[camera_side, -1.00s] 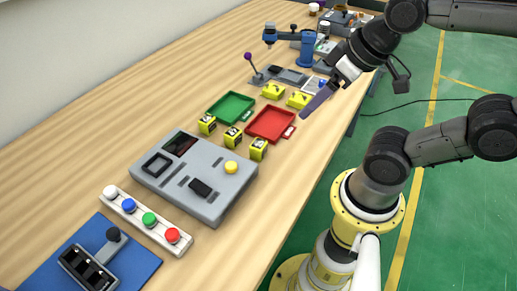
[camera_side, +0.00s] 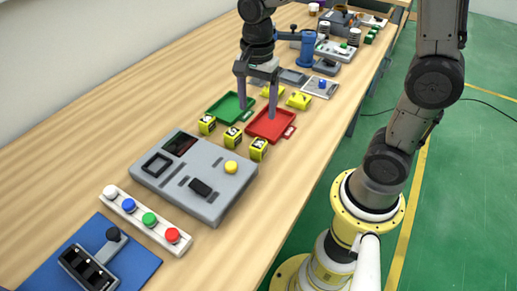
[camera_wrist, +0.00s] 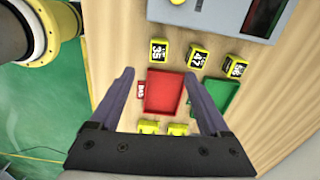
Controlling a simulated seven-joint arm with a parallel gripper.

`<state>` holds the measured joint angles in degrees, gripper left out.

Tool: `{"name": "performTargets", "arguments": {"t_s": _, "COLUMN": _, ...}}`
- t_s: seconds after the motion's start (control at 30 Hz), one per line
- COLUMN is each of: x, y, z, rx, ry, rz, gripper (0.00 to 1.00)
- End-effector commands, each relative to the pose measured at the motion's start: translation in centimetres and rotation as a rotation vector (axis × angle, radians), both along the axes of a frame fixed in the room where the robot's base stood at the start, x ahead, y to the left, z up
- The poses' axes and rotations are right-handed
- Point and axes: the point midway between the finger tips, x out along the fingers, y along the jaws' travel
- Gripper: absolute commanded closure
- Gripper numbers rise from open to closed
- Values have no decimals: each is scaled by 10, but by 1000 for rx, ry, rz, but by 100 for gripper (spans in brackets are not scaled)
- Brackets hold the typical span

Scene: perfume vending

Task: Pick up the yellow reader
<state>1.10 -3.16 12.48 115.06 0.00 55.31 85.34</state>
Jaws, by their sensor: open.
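Three yellow cubes with black number faces, which look like the readers, stand in a row on the table. They are the left cube (camera_side: 207,124), middle cube (camera_side: 233,137) and right cube (camera_side: 258,149). In the wrist view they are the cube reading 35 (camera_wrist: 159,51), the cube reading 47 (camera_wrist: 196,56) and a third cube (camera_wrist: 235,68) with an unclear number. My gripper (camera_side: 257,111) is open and empty, pointing down over the trays, beyond the cubes. Its fingers (camera_wrist: 158,72) frame the red tray in the wrist view.
A red tray (camera_side: 268,125) and a green tray (camera_side: 226,105) lie behind the cubes. A grey console (camera_side: 215,205) with a yellow button lies in front. Bare table is at left.

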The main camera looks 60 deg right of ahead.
Motion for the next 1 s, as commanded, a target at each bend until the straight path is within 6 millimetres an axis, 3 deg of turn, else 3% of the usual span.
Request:
{"name": "performTargets", "arguments": {"t_s": 0.43, "x": -2, "y": -1, "z": -72, "rx": 0, "ry": 12, "rz": 1, "gripper": 20}}
{"name": "performTargets", "arguments": {"t_s": 0.73, "x": -2, "y": -1, "z": -94, "rx": 0, "ry": 9, "rz": 1, "gripper": 20}}
{"name": "performTargets", "arguments": {"t_s": 1.0, "x": -2, "y": -3, "z": -131, "rx": 0, "ry": 11, "rz": 1, "gripper": 20}}
